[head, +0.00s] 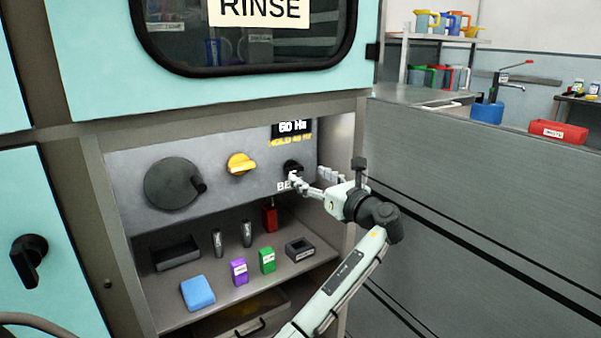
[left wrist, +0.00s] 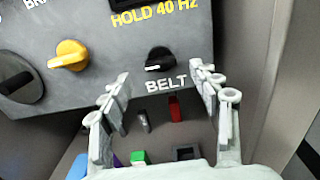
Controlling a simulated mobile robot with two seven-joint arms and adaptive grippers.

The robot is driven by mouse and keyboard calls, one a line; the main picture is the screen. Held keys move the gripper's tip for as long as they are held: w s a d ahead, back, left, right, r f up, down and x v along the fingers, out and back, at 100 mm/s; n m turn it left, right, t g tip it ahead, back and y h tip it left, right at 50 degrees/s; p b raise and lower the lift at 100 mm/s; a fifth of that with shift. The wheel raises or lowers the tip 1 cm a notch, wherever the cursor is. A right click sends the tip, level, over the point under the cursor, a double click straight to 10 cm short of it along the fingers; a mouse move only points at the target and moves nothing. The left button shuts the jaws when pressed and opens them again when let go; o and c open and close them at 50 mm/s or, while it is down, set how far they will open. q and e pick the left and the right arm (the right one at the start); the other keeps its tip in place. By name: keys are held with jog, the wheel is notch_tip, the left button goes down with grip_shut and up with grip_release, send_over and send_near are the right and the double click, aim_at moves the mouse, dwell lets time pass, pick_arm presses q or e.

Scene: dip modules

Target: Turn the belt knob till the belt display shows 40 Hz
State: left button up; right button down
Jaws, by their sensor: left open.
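The black belt knob (head: 293,167) sits on the grey panel above the label "BELT"; it also shows in the left wrist view (left wrist: 160,60). The belt display (head: 293,128) above it reads what looks like 60 Hz, with yellow "HOLD 40 Hz" lettering under it. My left gripper (head: 297,182) is just in front of the knob in the head view and partly covers the label. In the left wrist view the left gripper (left wrist: 160,84) is open, its fingers spread to either side of the label and below the knob, apart from it. My right gripper is not in view.
A yellow knob (head: 241,164) and a large black handwheel (head: 174,184) are left of the belt knob. A shelf below holds a blue block (head: 197,292), a purple box (head: 239,271), a green box (head: 267,260) and a red item (head: 270,218). The recess wall is close on the right.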

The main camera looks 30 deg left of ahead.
aim_at(297, 170)
pick_arm(q)
jog(key=x, duration=0.3)
jog(key=shift+w+a, duration=0.2)
jog(key=shift+a, duration=0.1)
jog(key=shift+w+a, duration=0.15)
jog(key=shift+a, duration=0.25)
jog(key=shift+c, duration=0.4)
jog(key=c, duration=1.1)
